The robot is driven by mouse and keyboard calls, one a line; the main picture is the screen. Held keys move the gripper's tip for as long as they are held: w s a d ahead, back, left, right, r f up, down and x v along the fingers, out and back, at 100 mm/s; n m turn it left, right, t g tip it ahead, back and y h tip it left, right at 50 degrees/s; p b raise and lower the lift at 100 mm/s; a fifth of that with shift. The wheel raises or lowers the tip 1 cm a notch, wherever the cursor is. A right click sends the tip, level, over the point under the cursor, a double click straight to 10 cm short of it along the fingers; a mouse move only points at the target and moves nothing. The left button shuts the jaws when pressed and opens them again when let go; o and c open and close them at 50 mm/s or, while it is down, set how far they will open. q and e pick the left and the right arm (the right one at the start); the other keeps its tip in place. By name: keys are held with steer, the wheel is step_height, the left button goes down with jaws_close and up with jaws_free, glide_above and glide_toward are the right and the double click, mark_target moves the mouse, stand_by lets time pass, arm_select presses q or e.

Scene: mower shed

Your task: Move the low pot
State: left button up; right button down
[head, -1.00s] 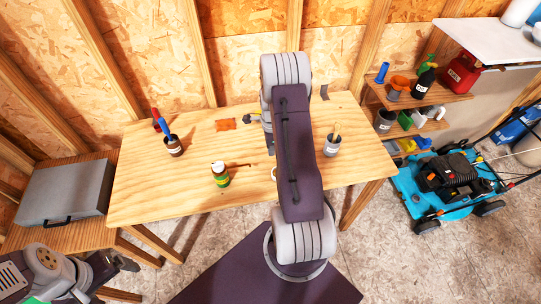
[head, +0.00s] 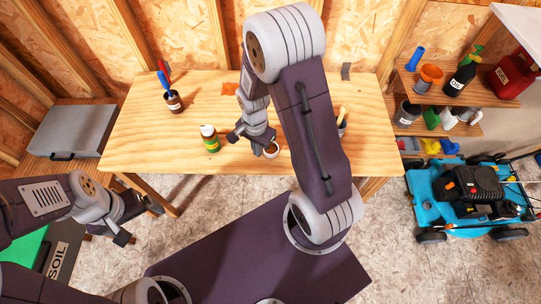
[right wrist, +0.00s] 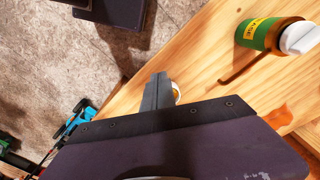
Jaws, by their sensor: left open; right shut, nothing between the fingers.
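The low pot (head: 271,151) is a small pale round pot near the front edge of the wooden bench, and its far side is partly covered by my right gripper. In the right wrist view a sliver of the pot (right wrist: 176,90) shows behind the fingers. My right gripper (head: 262,143) is shut and empty, close above or beside the pot; I cannot tell whether it touches. Its shut fingers (right wrist: 156,92) show in the right wrist view. My left gripper (head: 141,224) is open and empty, off the bench's front left, over the floor.
A green bottle with a white cap (head: 210,138) stands left of the pot. A tool pot (head: 174,103) stands at the bench's left, and a brush pot (head: 342,127) is partly behind my right arm. A blue mower (head: 465,195) and shelves are at right.

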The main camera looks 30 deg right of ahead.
mark_target(265, 160)
step_height(265, 160, down, 10)
steer(key=shift+f, duration=0.25)
steer(key=shift+w+d+r+p, duration=0.2)
steer(key=shift+w+d, duration=0.2)
steer(key=shift+d, duration=0.25)
steer(key=shift+w+d+r+p, duration=0.1)
steer(key=shift+w+d+p, duration=0.1)
steer(key=shift+w+d, duration=0.3)
steer(key=shift+d+f, duration=0.1)
steer(key=shift+d, duration=0.55)
steer(key=shift+w, duration=0.1)
steer(key=shift+w+d, duration=0.35)
steer(key=shift+d, duration=0.35)
steer(key=shift+w+d, duration=0.35)
steer(key=shift+d, duration=0.35)
